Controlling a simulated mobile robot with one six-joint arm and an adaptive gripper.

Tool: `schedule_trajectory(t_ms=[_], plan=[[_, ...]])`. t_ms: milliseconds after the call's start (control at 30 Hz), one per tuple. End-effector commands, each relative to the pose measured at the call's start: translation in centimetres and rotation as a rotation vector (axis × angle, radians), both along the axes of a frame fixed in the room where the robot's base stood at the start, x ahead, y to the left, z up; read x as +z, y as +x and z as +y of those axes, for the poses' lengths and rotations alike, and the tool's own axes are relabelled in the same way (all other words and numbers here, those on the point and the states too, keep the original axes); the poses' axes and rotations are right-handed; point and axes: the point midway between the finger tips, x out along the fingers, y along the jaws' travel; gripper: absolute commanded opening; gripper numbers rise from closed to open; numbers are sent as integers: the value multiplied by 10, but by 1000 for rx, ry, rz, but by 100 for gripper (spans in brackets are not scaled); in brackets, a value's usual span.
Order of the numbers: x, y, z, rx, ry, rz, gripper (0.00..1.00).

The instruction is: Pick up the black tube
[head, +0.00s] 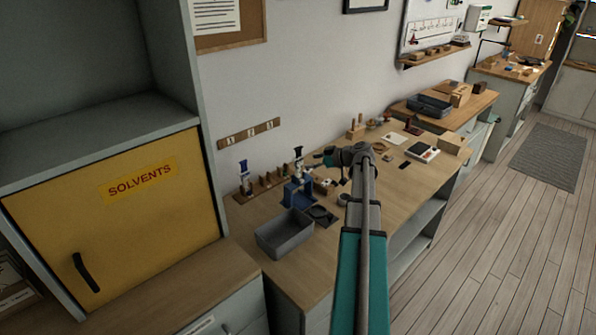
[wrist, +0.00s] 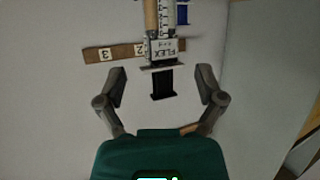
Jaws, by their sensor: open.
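In the wrist view a syringe-like tube has a black end (wrist: 162,84), a flat dark flange, a white label reading FLEX and a scale along its barrel. Its black end lies between the two fingers of my gripper (wrist: 162,76), with a gap on each side. The fingers are open and touch nothing. In the head view my gripper (head: 322,158) is above the near bench, close to a dark-topped tube (head: 298,153) standing by a blue stand (head: 297,191). I cannot tell for certain that this is the same tube.
A grey bin (head: 285,234) stands at the bench's front left. Another dark-topped upright piece (head: 244,171) stands at the back left. A numbered wooden strip (head: 249,133) is on the wall, also in the wrist view (wrist: 113,52). A yellow solvents cabinet (head: 115,215) is at left.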

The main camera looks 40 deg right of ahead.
Motion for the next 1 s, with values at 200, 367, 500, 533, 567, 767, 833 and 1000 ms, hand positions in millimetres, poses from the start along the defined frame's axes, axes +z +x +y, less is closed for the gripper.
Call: schedule_trajectory(t_ms=[200,367,500,533,567,767,833,1000], plan=[[-1,2,1,0,0,0,87],[-1,3,2,0,0,0,87],[-3,6,4,0,0,0,87],[-4,8,5,0,0,0,87],[-6,10,6,1,0,0,87],[-16,28,17,2,0,0,87],[-18,35,20,3,-1,0,87],[-21,44,25,2,0,0,87]])
